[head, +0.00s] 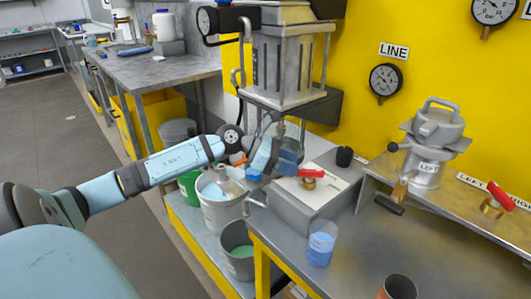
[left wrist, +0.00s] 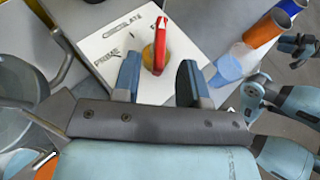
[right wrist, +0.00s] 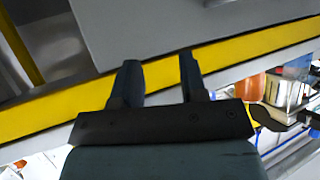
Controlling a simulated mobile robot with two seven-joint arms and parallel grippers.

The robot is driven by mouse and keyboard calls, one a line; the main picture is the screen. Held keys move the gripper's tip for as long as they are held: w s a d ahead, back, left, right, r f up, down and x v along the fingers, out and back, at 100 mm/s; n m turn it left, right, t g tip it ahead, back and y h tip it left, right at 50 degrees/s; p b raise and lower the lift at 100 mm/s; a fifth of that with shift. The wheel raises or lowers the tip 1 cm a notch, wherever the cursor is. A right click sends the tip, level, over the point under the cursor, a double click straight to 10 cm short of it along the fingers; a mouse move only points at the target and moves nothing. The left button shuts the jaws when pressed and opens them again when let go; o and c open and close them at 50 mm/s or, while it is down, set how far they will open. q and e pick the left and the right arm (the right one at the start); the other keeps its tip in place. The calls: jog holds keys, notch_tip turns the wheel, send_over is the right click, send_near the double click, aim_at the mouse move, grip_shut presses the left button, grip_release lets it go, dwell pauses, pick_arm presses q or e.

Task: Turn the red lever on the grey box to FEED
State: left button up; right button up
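The grey box (head: 290,210) stands on the metal table with a pale plate on top. Its red lever (head: 311,173) turns on a brass hub. In the left wrist view the red lever (left wrist: 161,45) points up the picture, between the CIRCULATE label (left wrist: 123,30) and a label mostly hidden behind it; PRIME (left wrist: 106,57) is at lower left. I cannot read FEED. My left gripper (head: 278,160) is open beside the lever; in its wrist view the lever's hub end lies just beyond the gap between the fingers (left wrist: 160,82). My right gripper (right wrist: 158,82) is open and empty.
A clear cup with blue liquid (head: 320,248) and a copper-coloured cup (head: 398,287) stand near the box. The steel machine (head: 285,60) rises behind. A second red lever (head: 500,195) is on the right bench.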

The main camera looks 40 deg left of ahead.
pick_arm(q)
jog(key=v, duration=0.8)
jog(key=shift+s+a, duration=0.25)
jog(key=shift+a, duration=0.05)
jog(key=shift+r, duration=0.1)
